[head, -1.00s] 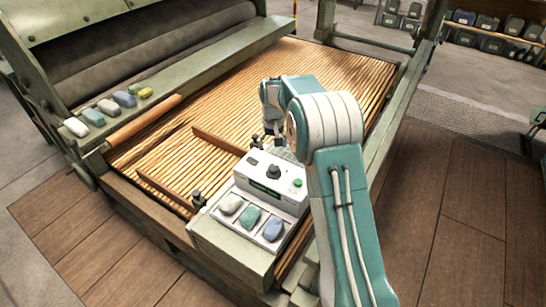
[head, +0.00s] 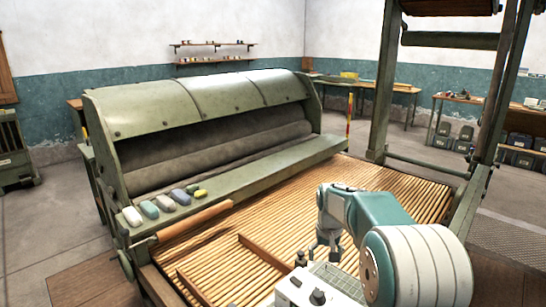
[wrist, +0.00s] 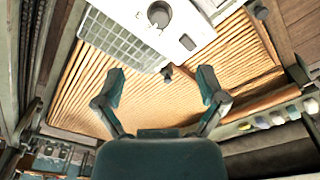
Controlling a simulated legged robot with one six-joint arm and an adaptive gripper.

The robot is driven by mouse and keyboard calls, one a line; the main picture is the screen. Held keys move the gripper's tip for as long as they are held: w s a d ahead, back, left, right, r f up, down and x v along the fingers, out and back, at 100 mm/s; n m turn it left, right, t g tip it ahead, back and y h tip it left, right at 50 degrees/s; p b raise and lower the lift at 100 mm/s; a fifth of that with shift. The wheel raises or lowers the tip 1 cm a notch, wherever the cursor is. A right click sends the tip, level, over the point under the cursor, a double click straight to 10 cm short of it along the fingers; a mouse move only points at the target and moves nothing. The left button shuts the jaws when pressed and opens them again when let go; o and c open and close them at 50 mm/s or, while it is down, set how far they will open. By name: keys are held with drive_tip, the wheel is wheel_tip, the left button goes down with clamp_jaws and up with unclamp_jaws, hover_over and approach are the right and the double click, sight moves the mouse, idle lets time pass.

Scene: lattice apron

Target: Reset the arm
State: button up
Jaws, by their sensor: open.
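My gripper (head: 326,248) hangs over the slatted lattice apron (head: 410,198) in the head view, at the end of my white and teal arm. The wrist view shows my gripper (wrist: 159,78) with its two fingers spread wide and nothing between them. The slatted apron (wrist: 75,90) lies beyond the fingers there. A white control box (head: 300,292) with a dark knob sits close below the gripper in the head view. The box also shows at the top of the wrist view (wrist: 185,22). Its front part is cut off by the head frame's lower edge.
A green machine with a curved hood (head: 200,100) and dark rollers stands at the left. Several coloured lumps (head: 165,203) lie on its ledge. A wooden divider (head: 265,252) stands on the apron. Green posts (head: 385,85) rise at the right, with shelves and tables along the back wall.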

drive_tip(key=s+r+t, duration=0.2)
drive_tip(key=s+r, duration=1)
drive_tip(key=s, duration=0.4)
drive_tip(key=s+f+t, duration=0.1)
drive_tip(key=s+t, duration=0.1)
drive_tip(key=s, duration=1.6)
drive_tip(key=shift+s+f+t, duration=0.15)
drive_tip(key=shift+s+t, duration=0.1)
drive_tip(key=shift+t, duration=0.15)
clamp_jaws()
